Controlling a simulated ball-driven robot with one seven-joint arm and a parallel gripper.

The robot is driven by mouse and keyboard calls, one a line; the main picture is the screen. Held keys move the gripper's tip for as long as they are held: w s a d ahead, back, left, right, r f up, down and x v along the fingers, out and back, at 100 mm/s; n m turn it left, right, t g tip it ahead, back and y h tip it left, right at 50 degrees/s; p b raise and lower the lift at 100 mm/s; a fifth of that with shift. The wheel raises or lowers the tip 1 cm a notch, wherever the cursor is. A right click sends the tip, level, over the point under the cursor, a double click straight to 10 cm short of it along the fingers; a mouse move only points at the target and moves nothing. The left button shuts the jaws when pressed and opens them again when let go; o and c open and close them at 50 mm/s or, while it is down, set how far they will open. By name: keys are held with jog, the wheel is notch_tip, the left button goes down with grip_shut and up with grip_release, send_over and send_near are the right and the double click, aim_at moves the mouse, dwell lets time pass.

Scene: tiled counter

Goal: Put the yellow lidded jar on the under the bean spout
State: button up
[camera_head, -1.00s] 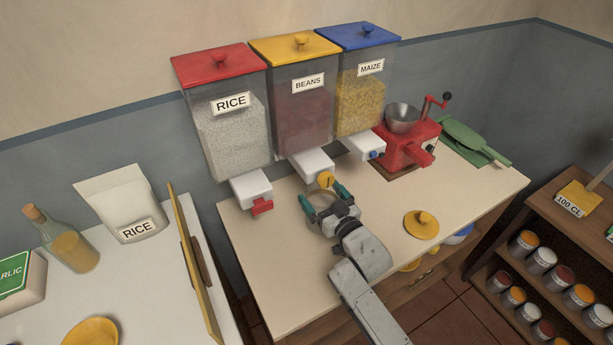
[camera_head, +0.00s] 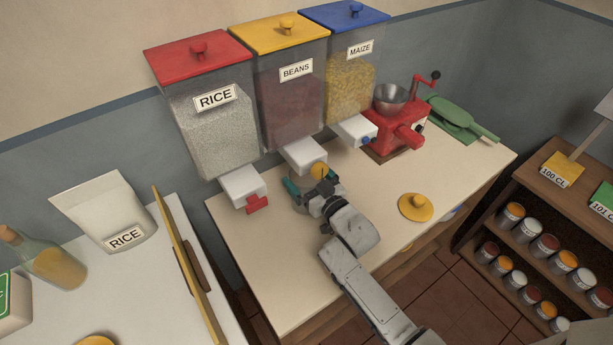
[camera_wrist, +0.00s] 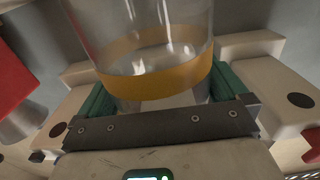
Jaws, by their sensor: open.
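The jar (camera_wrist: 150,75) is clear glass with a yellow band. In the wrist view it stands between my two teal fingers, which are spread on either side of it. My gripper (camera_head: 309,184) is open, just below and in front of the white bean spout (camera_head: 303,154) with its yellow knob (camera_head: 319,171). In the head view the jar is mostly hidden by my gripper and wrist, so its exact place under the spout is hard to tell. A round yellow lid (camera_head: 416,207) with a knob lies apart on the counter to the right.
The rice spout (camera_head: 244,186) with a red handle is close on the left, and the maize spout (camera_head: 354,132) on the right. The counter front (camera_head: 265,270) is clear.

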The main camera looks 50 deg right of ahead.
jog(key=b+v, duration=0.2)
jog(key=v, duration=1)
jog(key=shift+r+b, duration=0.2)
jog(key=shift+b, duration=0.15)
